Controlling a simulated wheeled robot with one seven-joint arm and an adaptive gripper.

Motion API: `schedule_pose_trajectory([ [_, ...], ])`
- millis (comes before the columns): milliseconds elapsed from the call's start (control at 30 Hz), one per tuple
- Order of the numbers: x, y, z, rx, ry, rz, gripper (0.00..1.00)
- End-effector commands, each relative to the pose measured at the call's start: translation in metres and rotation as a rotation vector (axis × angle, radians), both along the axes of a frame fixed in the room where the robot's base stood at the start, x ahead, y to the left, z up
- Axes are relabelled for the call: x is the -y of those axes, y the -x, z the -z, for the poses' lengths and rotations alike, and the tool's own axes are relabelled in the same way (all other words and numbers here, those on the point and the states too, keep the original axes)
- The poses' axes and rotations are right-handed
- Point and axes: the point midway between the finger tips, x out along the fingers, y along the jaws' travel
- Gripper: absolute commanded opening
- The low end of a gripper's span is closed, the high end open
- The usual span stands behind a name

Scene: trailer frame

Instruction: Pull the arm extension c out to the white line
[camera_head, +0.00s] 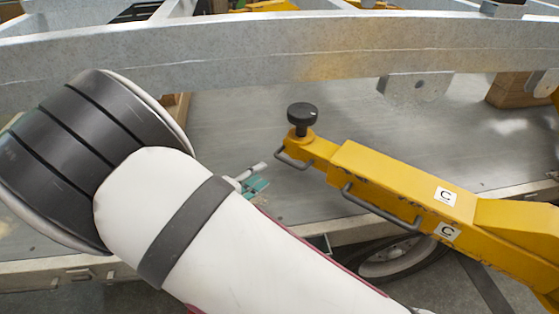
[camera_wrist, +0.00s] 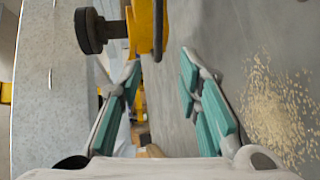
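The arm extension c (camera_head: 400,185) is a worn yellow beam with white "C" labels, running from the middle of the head view to the lower right. A black knob (camera_head: 302,114) stands on its free end. A small handle (camera_head: 293,160) and a longer bar handle (camera_head: 380,207) are on its near side. In the wrist view the yellow end (camera_wrist: 148,25) and the knob (camera_wrist: 90,30) are at the top, beyond the fingertips. My gripper (camera_wrist: 160,62) is open and empty, its teal-padded fingers apart. In the head view my arm hides most of it. I cannot make out a white line.
A grey galvanised frame beam (camera_head: 250,52) crosses behind the extension. A metal deck (camera_head: 235,130) lies beneath, with a wheel (camera_head: 400,258) below its edge. A wooden block (camera_head: 508,90) is at the right. Pale grains (camera_wrist: 278,110) lie on the grey surface in the wrist view.

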Motion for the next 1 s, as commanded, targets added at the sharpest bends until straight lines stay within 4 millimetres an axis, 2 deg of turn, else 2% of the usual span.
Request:
schedule_pose_trajectory([
  [300,0.033,-0.052,0.013,0.000,0.001,0.004,0.31],
  [500,0.045,-0.073,0.019,-0.001,0.000,0.002,0.31],
  [667,0.049,-0.080,0.020,-0.001,0.000,0.001,0.31],
  [933,0.049,-0.081,0.020,-0.001,0.001,0.001,0.31],
  [967,0.049,-0.081,0.020,-0.001,0.001,0.001,0.27],
  [1000,0.049,-0.081,0.020,-0.001,0.001,0.001,0.18],
])
